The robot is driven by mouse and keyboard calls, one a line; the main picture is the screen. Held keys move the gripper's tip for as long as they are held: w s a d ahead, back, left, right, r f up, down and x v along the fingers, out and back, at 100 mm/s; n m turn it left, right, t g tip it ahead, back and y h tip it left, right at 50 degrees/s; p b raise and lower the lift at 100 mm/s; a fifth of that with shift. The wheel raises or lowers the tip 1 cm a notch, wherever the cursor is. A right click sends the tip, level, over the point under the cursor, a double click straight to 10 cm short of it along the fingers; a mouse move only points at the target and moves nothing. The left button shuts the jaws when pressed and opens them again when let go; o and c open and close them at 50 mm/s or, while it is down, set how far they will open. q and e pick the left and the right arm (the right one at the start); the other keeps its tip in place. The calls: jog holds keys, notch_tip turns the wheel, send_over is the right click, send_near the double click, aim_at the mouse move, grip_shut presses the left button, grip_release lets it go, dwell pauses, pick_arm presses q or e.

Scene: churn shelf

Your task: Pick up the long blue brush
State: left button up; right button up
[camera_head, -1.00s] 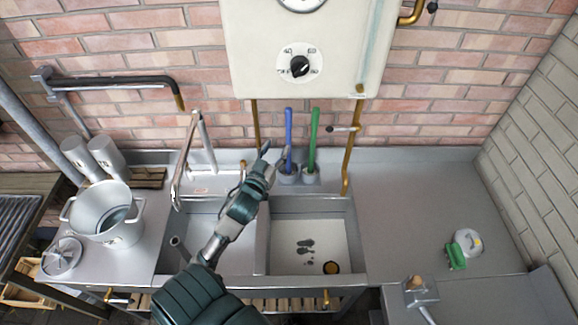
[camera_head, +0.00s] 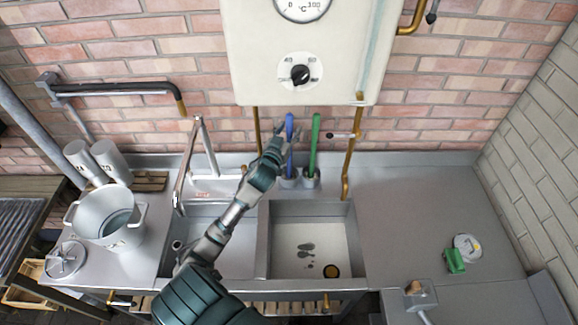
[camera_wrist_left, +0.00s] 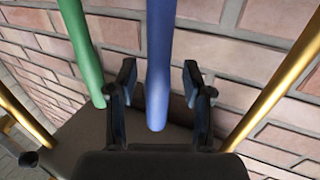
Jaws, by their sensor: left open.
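The long blue brush (camera_head: 289,128) stands upright in a grey holder (camera_head: 289,180) at the back of the sink, below the white boiler. My left gripper (camera_head: 277,136) is at the upper part of its handle, in front of it and slightly left. In the left wrist view the blue handle (camera_wrist_left: 158,75) runs between the two open fingers of the gripper (camera_wrist_left: 158,85), with a gap on each side. The lower part of the brush is partly hidden by the gripper and the holder. My right gripper is not in view.
A green brush (camera_head: 315,142) stands close to the right of the blue one. Brass pipes (camera_head: 347,165) rise on both sides. The tap (camera_head: 195,150) is to the left. The boiler (camera_head: 300,50) hangs above. The right counter (camera_head: 400,210) is mostly clear.

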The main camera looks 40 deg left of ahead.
aim_at(289, 115)
pick_arm(q)
jog(key=shift+d, duration=0.1)
grip_shut()
jog(key=shift+s+r, duration=0.1)
jog(key=shift+r, duration=0.05)
jog(key=shift+r, duration=0.25)
notch_tip(289, 115, up, 6)
jog(key=shift+s+r, duration=0.1)
jog(key=shift+r, duration=0.1)
jog(key=s+d+p, duration=1.1)
jog(key=s+d, duration=0.2)
jog(key=s, duration=0.2)
jog(key=shift+p, duration=0.3)
jog(key=shift+f, duration=0.1)
